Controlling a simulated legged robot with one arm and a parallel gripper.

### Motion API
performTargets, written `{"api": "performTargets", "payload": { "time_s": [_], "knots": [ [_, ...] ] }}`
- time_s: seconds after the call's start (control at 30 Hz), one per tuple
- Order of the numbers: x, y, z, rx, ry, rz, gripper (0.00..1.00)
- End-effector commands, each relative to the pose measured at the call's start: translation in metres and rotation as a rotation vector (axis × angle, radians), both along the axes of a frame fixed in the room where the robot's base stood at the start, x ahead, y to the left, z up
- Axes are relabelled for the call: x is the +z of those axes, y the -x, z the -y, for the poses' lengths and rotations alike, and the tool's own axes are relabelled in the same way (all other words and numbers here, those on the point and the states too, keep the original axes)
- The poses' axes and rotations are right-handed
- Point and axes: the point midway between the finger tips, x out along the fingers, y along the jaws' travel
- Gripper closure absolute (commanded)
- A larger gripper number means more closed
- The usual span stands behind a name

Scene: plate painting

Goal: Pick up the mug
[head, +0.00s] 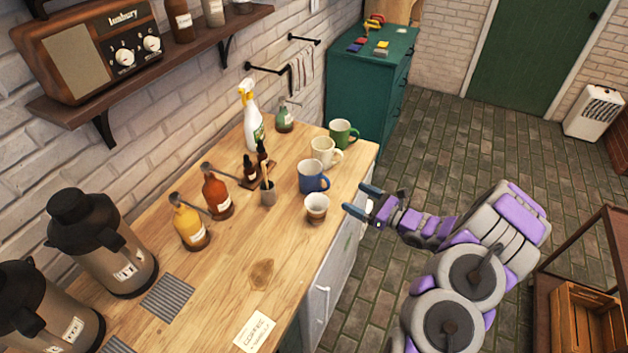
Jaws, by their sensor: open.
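Three mugs with handles stand upright in a row on the wooden counter (225,285): a blue mug (312,178), a cream mug (324,152) and a green mug (342,134). A small cream-and-brown cup (317,208) stands in front of the blue mug; I see no handle on it. My gripper (358,199) is open and empty, just off the counter's right edge. Its blue-grey fingertips point left, towards the cup and the blue mug, and appear apart from both.
Syrup pump bottles (216,193), a spray bottle (250,120) and dark dropper bottles (251,170) stand behind the mugs. Coffee dispensers (103,245) stand at left. A wall shelf (150,62) hangs above. A green cabinet (370,85) is beyond. The tiled floor between is clear.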

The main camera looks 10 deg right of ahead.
Motion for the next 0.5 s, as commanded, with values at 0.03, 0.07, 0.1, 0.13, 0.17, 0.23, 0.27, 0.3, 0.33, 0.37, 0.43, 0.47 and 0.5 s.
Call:
{"api": "performTargets", "payload": {
  "time_s": [0.03, 0.07, 0.1, 0.13, 0.17, 0.23, 0.27, 0.3, 0.33, 0.37, 0.43, 0.47, 0.5],
  "knots": [
    [-0.002, -0.007, -0.010, 0.006, 0.001, 0.001, 0.11],
    [-0.002, -0.011, -0.014, 0.008, 0.001, 0.000, 0.11],
    [-0.002, -0.017, -0.020, 0.008, 0.002, 0.001, 0.11],
    [-0.002, -0.022, -0.024, 0.009, 0.002, 0.001, 0.11],
    [-0.002, -0.026, -0.028, 0.009, 0.002, 0.001, 0.11],
    [-0.002, -0.036, -0.037, 0.008, 0.001, 0.001, 0.11],
    [-0.001, -0.040, -0.041, 0.008, 0.001, 0.002, 0.11],
    [-0.002, -0.046, -0.045, 0.007, 0.001, 0.001, 0.11],
    [-0.001, -0.050, -0.049, 0.009, 0.001, 0.002, 0.11],
    [-0.001, -0.053, -0.052, 0.008, 0.001, 0.002, 0.11],
    [-0.001, -0.061, -0.058, 0.006, -0.001, 0.002, 0.11],
    [-0.001, -0.064, -0.061, 0.006, -0.001, 0.002, 0.11],
    [-0.001, -0.067, -0.064, 0.006, -0.001, 0.001, 0.11]
  ]
}}
